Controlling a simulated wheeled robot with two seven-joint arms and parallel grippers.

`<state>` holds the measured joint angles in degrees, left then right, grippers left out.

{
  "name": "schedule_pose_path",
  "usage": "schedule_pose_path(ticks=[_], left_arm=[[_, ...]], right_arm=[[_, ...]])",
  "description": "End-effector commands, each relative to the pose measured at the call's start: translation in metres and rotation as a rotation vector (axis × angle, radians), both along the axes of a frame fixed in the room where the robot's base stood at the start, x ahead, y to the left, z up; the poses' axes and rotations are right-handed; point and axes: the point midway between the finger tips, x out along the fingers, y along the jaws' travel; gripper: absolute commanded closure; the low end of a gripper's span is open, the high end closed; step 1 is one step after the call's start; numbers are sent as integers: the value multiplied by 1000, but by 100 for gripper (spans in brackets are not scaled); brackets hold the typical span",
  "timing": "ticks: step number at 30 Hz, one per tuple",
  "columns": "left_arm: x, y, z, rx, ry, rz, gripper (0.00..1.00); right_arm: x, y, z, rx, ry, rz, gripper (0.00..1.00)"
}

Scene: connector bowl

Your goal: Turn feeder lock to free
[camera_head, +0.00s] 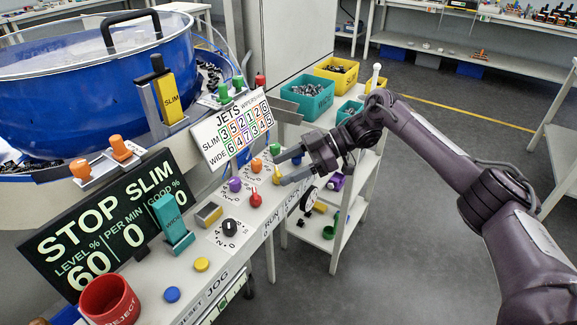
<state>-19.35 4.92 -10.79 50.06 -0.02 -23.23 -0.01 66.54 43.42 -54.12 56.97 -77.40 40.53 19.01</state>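My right gripper (280,170) comes in from the right over the end of the control bench. Its two fingers are apart, with a yellow knob (277,176) showing between the fingertips. I cannot tell whether they touch it. A red knob (255,201) stands just in front of it, and an orange knob (257,165) and a purple knob (235,184) lie to its left. The word LOCK (292,205) is on the bench's front edge, beside RUN. Which knob is the feeder lock, and its setting, are too small to tell. My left gripper is out of view.
A black selector knob (230,227), a teal block (174,222) and a red reject cup (109,299) stand on the bench. The blue bowl (100,85) is behind. A white shelf cart (347,232) stands beyond the gripper. The floor at right is clear.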

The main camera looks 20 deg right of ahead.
Motion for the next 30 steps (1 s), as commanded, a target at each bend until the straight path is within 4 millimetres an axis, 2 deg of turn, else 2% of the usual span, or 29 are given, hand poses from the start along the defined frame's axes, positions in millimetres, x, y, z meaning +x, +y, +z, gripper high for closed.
schedule_pose_path(ticks=[8, 13, 18, 30], left_arm=[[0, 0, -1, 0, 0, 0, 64], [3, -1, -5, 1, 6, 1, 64], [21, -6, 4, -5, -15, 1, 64], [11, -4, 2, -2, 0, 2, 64]], right_arm=[[0, -3, 1, -1, 0, -2, 40], [-1, -25, 9, -1, -1, -5, 40], [-5, -53, 22, -2, -1, -3, 40], [-7, -72, 30, 0, 0, -1, 40]])
